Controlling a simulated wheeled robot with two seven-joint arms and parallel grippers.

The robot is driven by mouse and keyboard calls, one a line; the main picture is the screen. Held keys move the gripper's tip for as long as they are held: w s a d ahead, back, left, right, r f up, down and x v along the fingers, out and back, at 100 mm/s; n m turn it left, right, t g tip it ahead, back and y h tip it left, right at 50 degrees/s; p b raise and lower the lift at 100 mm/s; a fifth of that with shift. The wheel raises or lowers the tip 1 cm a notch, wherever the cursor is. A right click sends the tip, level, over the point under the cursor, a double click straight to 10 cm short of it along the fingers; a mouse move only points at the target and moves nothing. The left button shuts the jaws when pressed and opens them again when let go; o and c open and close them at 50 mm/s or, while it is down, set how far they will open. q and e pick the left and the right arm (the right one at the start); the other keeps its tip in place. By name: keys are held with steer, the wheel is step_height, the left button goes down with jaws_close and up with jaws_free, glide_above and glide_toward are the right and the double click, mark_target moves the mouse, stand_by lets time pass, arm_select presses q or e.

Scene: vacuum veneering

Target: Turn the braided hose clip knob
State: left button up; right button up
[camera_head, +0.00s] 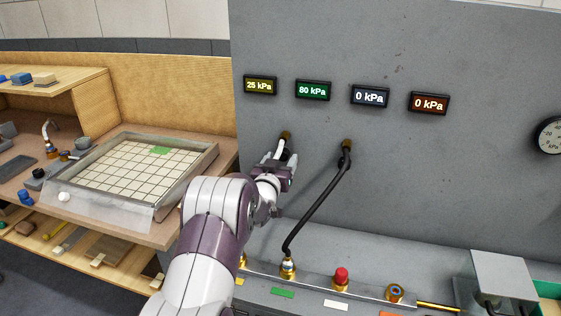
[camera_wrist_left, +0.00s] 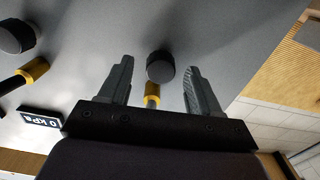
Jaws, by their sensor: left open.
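My left gripper (camera_head: 279,165) is at the grey panel in the head view, just below the left of two dark-and-brass fittings (camera_head: 285,137). In the left wrist view its two fingers (camera_wrist_left: 158,66) are open and apart. A round black knob (camera_wrist_left: 160,67) with a yellow-brass stem (camera_wrist_left: 152,95) shows between them, and I see no clear contact. A second black knob (camera_wrist_left: 15,37) with a brass fitting lies to the left. A dark hose (camera_head: 318,208) runs from the right fitting (camera_head: 346,146) down to a brass port (camera_head: 288,266). Which knob is the braided hose's clip cannot be told. My right gripper is out of view.
The grey panel (camera_head: 420,180) carries several pressure displays and a gauge (camera_head: 549,135). Below is a ledge with a red knob (camera_head: 341,276) and a brass port (camera_head: 395,293). A gridded tray (camera_head: 205,163) sits on the wooden bench at left.

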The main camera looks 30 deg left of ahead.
arm_select(q)
steer(key=shift+s, duration=0.1)
steer(key=c, duration=1)
steer(key=shift+f+m+b, duration=0.2)
steer(key=shift+m+b, duration=1.1)
steer(key=shift+b, duration=0.2)
steer(key=shift+c, duration=0.2)
steer(key=m+b, duration=1.1)
steer(key=b, duration=0.1)
steer(key=shift+m+b, duration=0.3)
steer(key=shift+r+m+b, duration=0.15)
steer(key=shift+m+b, duration=1.35)
steer(key=shift+b, duration=0.05)
steer(key=shift+r, duration=0.1)
steer(key=o, duration=1)
steer(key=shift+o, duration=0.2)
